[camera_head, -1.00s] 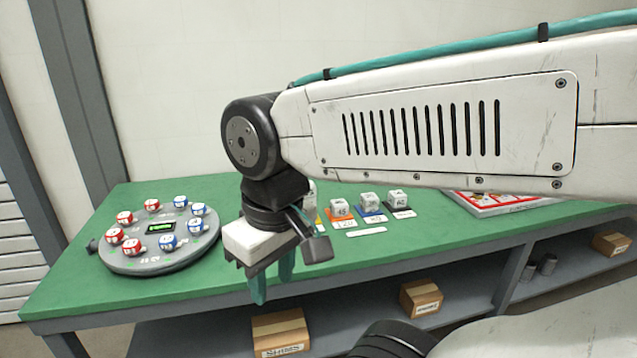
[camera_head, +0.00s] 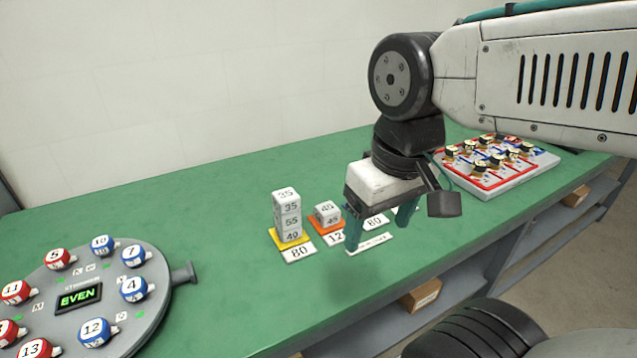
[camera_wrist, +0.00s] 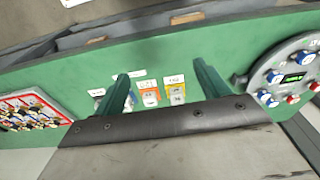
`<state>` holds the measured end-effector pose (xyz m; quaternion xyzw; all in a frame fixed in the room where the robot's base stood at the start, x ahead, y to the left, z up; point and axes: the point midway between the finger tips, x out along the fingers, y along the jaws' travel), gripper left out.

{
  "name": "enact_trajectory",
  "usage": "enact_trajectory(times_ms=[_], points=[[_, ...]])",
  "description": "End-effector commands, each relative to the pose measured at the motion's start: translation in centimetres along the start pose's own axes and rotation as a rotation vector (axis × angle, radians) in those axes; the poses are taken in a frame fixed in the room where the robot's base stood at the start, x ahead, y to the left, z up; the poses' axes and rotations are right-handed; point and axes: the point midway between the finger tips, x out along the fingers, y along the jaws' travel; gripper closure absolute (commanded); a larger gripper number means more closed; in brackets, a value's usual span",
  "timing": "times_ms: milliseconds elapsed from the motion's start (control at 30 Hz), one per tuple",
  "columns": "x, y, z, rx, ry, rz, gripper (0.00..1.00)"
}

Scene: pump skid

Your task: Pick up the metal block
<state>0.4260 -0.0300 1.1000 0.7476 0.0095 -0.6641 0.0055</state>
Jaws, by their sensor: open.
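A stack of pale metal blocks (camera_head: 287,216), marked with numbers such as 35, 55 and 40, stands on a yellow pad with an 80 label. A lower metal block marked 45 (camera_head: 327,213) sits on an orange pad to its right. My gripper (camera_head: 381,228) is open and empty above the table's front part, right of these blocks. It hides most of what stands behind it, though an 80 label shows between its fingers. In the wrist view the orange and yellow pads with blocks (camera_wrist: 150,97) lie between my two green fingers, beyond their tips.
A round grey dial (camera_head: 150,305) with red and blue numbered knobs and an EVEN display is at the left. A white tray (camera_head: 540,164) with red-framed cells and small pieces lies at the far right. The green table (camera_head: 220,235) is clear between dial and blocks.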

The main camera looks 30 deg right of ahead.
Motion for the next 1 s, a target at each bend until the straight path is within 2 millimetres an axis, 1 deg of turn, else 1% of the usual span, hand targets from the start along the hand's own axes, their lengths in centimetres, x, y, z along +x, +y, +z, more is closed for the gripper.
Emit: enact_trajectory(times_ms=[67,167,267,300,367,400,500,600,700,800,1000], points=[[0.2,-0.4,-1.4,-0.052,-0.001,-0.023,0.09],[0.7,-0.9,-4.6,-0.158,0.012,-0.072,0.09],[1.6,-1.3,-9.1,-0.292,0.047,-0.127,0.09],[2.2,-1.4,-11.0,-0.346,0.066,-0.147,0.09],[3.2,-1.4,-13.8,-0.424,0.096,-0.172,0.09],[4.0,-1.3,-15.5,-0.473,0.118,-0.184,0.09],[5.9,-1.1,-19.5,-0.58,0.169,-0.201,0.09],[7.8,-0.7,-22.5,-0.662,0.21,-0.204,0.09],[9.1,-0.4,-24.4,-0.718,0.238,-0.201,0.09],[9.9,-0.3,-25.5,-0.749,0.253,-0.197,0.09],[12.0,-0.8,-26.1,-0.762,0.258,-0.196,0.09]])
